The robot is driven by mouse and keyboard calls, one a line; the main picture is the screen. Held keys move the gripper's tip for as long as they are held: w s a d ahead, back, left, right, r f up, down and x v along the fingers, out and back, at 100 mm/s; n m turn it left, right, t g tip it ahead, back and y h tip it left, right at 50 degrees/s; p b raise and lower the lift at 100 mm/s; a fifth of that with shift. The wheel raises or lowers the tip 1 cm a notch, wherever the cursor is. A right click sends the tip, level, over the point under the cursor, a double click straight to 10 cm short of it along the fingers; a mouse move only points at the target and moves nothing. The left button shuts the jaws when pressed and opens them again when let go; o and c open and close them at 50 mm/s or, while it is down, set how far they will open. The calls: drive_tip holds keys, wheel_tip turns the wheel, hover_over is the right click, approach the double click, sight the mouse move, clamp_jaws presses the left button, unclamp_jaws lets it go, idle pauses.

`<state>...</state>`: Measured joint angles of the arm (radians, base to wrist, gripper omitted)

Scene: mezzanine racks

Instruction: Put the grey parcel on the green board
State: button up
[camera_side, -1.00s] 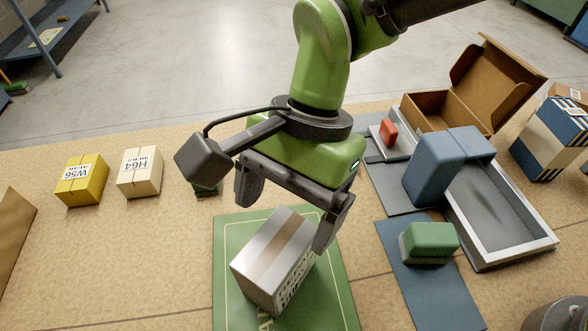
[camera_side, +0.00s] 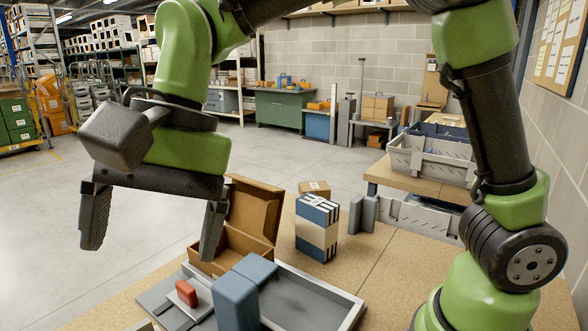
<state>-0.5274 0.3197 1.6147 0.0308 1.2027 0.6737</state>
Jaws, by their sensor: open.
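My gripper (camera_side: 150,254) hangs at the left of the side view. Its two fingers are spread wide, with only floor and part of an open carton showing between them, so it is open and empty. Neither the grey parcel nor the green board is in the present picture; the view cuts off the near part of the table.
An open brown carton (camera_side: 262,222) stands beside the right finger in the picture. Grey crates (camera_side: 407,158) stand farther back right.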

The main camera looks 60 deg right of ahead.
drive_tip(key=s+d+r+n+t, duration=0.1)
drive_tip(key=s+d+r+t, duration=0.1)
drive_tip(key=d, duration=0.4)
drive_tip(key=s+d+r+n+t, duration=0.1)
drive_tip(key=s+d+r+t, duration=0.15)
drive_tip(key=d, duration=0.35)
drive_tip(key=s+d+f+n+t+h, duration=0.1)
drive_tip(key=s+d+t+h, duration=0.1)
drive_tip(key=s+d, duration=0.4)
drive_tip(key=shift+s+d+f, duration=0.25)
drive_tip(key=shift+s+f, duration=0.1)
drive_tip(key=shift+s, duration=0.5)
